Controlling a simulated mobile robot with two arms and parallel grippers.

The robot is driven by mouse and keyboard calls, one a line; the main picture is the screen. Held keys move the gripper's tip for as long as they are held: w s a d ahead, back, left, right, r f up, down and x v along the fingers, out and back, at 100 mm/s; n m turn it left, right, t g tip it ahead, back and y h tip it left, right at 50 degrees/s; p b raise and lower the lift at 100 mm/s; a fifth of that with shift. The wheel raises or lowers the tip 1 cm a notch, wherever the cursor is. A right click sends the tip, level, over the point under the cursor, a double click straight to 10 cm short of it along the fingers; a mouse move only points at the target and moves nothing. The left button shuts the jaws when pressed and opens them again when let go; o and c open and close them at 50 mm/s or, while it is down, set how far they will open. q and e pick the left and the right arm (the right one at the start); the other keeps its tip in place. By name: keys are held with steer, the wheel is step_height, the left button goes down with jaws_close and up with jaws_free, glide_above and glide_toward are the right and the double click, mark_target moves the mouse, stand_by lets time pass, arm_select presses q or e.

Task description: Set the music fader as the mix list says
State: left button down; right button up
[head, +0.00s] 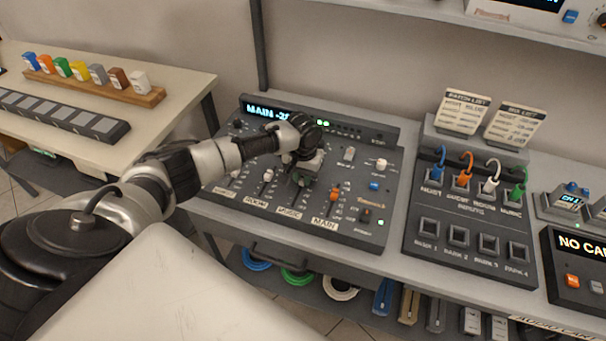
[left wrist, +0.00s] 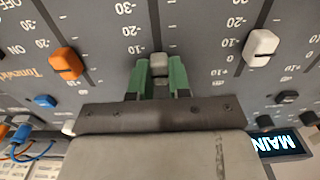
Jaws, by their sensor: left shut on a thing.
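The mixing console (head: 385,215) has a row of faders labelled ROOM, MUSIC (head: 289,213) and MAIN. My left gripper (head: 303,180) reaches down over the MUSIC fader, whose cap is hidden in the head view. In the left wrist view its green fingers (left wrist: 159,77) are shut on the grey music fader cap (left wrist: 159,64), just past the -10 mark towards 0; the exact value is unclear. The MAIN fader has an orange cap (head: 335,193). The ROOM fader has a white cap (head: 267,176). The mix list (head: 515,125) stands at the back right; its values are too small to read.
The console display (head: 268,112) reads MAIN and a partly hidden number. A patch panel (head: 470,215) with coloured plugs stands right of the console, below the patch list (head: 463,110). A side table (head: 165,115) at left holds a rack of coloured blocks. Cables hang below the desk.

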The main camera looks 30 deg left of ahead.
arm_select(q)
steer(key=c, duration=1.3)
jaws_free()
steer(key=shift+c, duration=0.2)
steer(key=shift+o, duration=1.2)
steer(key=shift+w, duration=0.1)
steer(key=shift+o, duration=0.3)
steer(key=shift+r, duration=0.15)
step_height(320, 180, up, 11)
steer(key=b, duration=0.1)
steer(key=shift+f, duration=0.2)
arm_select(e)
steer(key=shift+d+f, duration=0.15)
steer(key=shift+f, duration=0.4)
